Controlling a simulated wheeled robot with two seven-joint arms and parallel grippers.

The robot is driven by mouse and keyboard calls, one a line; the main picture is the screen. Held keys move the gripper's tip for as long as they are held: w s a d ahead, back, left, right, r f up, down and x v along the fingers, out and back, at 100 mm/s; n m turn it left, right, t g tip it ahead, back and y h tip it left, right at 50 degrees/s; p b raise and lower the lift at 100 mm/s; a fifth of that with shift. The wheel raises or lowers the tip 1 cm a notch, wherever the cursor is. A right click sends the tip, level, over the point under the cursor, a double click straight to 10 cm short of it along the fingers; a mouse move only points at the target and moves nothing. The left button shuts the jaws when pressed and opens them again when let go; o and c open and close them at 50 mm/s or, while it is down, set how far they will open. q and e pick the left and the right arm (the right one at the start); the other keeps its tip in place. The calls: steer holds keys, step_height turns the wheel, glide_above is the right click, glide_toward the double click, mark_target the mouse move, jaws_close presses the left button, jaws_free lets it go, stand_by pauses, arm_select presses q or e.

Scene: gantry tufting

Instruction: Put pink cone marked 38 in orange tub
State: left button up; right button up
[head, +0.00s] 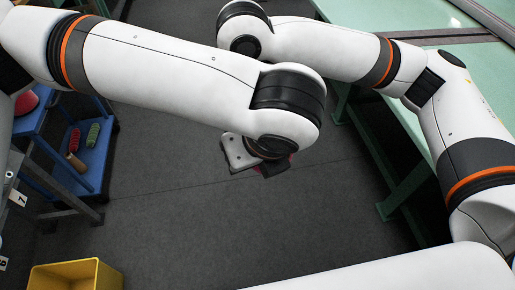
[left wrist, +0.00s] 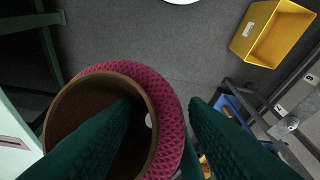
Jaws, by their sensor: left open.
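A pink yarn cone (left wrist: 168,103) with a brown hollow core fills the lower left of the left wrist view, its open end towards the camera. No number shows on it. My left gripper (left wrist: 159,99) is open, with one green finger over the core's opening and the other just outside the pink wall. In the head view my left gripper (head: 270,168) is mostly hidden under my left arm, with a sliver of pink beside it. My right gripper is out of view. I see no clearly orange tub; a yellow tub (head: 62,277) stands at the lower left, also in the left wrist view (left wrist: 277,30).
A blue shelf cart (head: 98,170) at the left holds red and green spools (head: 93,135) and a tan one. A green-topped table (head: 465,75) with green legs stands at the right. Grey floor (head: 190,225) between them is clear.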

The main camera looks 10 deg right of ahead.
arm_select(q)
steer(key=shift+c, duration=0.2)
jaws_close()
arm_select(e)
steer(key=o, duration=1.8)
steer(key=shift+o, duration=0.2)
